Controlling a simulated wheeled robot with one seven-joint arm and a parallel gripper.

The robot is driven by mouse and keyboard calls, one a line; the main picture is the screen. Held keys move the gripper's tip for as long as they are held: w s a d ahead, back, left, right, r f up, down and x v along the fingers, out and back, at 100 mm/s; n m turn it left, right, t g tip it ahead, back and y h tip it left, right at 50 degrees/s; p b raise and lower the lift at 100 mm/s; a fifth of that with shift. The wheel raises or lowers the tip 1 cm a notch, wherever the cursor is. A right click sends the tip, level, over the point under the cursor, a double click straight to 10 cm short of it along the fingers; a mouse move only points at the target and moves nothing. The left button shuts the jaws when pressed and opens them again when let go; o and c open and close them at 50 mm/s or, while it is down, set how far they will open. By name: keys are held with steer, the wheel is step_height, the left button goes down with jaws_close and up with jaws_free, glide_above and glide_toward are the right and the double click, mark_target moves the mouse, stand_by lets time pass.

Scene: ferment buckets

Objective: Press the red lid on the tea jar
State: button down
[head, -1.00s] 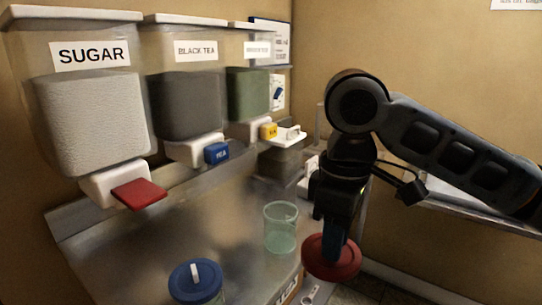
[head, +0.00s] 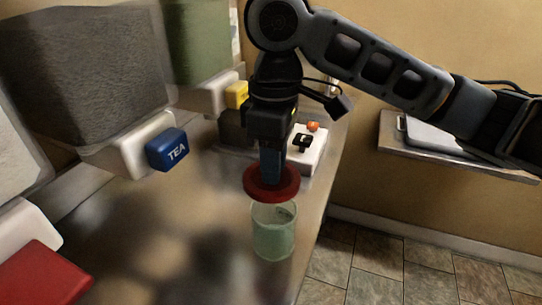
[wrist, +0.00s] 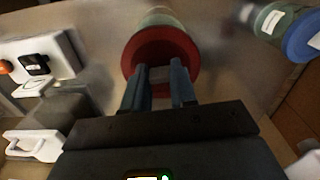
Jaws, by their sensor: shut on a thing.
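My gripper (head: 271,172) points down and is shut on the grip of the red lid (head: 256,188). In the head view the lid is level and just above the open greenish see-through jar (head: 273,238), overlapping the back of its rim. I cannot tell whether they touch. In the wrist view the red lid (wrist: 133,57) is between the fingers (wrist: 160,90), and the jar (wrist: 158,17) shows partly beyond it, off-centre. The jar stands upright on the metal counter. Its far rim is partly hidden by the lid.
The tea dispenser's blue lever (head: 167,149) and a red lever (head: 45,275) stick out at left. A white scale-like device (head: 306,150) stands behind the gripper. A jar with a blue lid (wrist: 303,38) is at right in the wrist view. The counter's right edge is close to the jar.

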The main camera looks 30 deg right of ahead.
mark_target(277, 189)
steer(key=shift+f+b, duration=2)
steer(key=shift+f, duration=0.8)
steer(key=shift+s+d+p, duration=0.15)
steer(key=shift+s+p, duration=0.05)
steer(key=shift+p, duration=0.3)
steer(key=shift+f+p, duration=0.2)
steer(key=shift+p, duration=0.2)
stand_by(0.6)
steer(key=shift+c, duration=1.7)
jaws_free()
